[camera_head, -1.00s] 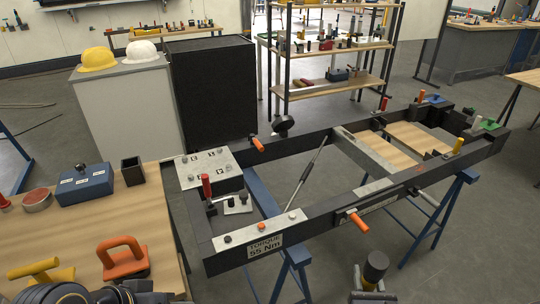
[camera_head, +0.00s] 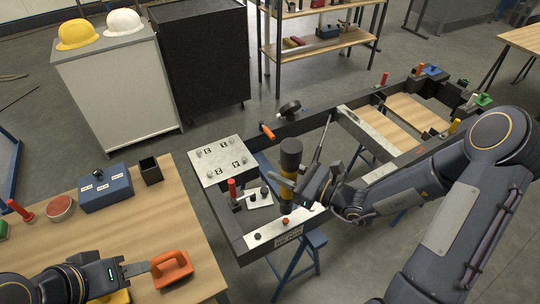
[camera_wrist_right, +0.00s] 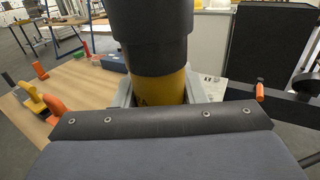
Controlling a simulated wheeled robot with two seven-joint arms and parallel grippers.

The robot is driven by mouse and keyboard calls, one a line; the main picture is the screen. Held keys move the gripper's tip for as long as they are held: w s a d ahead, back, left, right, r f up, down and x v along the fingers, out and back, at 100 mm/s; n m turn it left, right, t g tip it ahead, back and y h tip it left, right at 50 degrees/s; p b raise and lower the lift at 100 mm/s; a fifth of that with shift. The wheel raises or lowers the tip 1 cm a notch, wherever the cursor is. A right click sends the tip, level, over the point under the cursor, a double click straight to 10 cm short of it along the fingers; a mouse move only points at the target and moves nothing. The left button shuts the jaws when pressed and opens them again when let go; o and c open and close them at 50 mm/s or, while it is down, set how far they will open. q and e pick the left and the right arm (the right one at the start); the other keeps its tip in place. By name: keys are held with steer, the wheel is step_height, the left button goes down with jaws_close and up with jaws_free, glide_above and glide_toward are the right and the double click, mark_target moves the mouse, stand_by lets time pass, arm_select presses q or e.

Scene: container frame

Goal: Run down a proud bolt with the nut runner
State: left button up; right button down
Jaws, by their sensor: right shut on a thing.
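My right gripper (camera_head: 288,187) is shut on the nut runner (camera_head: 291,158), a black-topped tool with a yellow body. It stands about upright over the near corner of the dark frame (camera_head: 335,130); the right wrist view shows its yellow body (camera_wrist_right: 160,88) between the fingers. Its lower end is close above or at the pale bolt plate (camera_head: 270,232); I cannot tell if it touches. An orange-marked bolt (camera_head: 286,221) and a dark bolt (camera_head: 257,236) show on this plate. My left gripper (camera_head: 145,268) is at the table beside an orange handled tool (camera_head: 172,268); its opening is unclear.
A larger plate (camera_head: 220,160) with several bolts and a red-handled clamp (camera_head: 233,190) lie close left of the nut runner. The wooden table (camera_head: 120,240) holds a blue box (camera_head: 104,190) and a black cup (camera_head: 151,171). An orange clamp handle (camera_head: 268,132) sticks up from the frame.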

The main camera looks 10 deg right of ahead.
mark_target(284, 190)
steer(key=shift+d+f+b, duration=0.1)
steer(key=shift+f+b, duration=0.5)
steer(key=shift+b, duration=0.05)
steer(key=shift+f+b, duration=1.6)
steer(key=shift+f, duration=0.35)
steer(key=shift+s, duration=0.15)
steer(key=shift+f+b, duration=1.15)
steer(key=shift+f, duration=0.1)
stand_by(1.1)
steer(key=shift+r+p, duration=1.9)
steer(key=shift+r, duration=0.75)
steer(key=shift+d, duration=0.15)
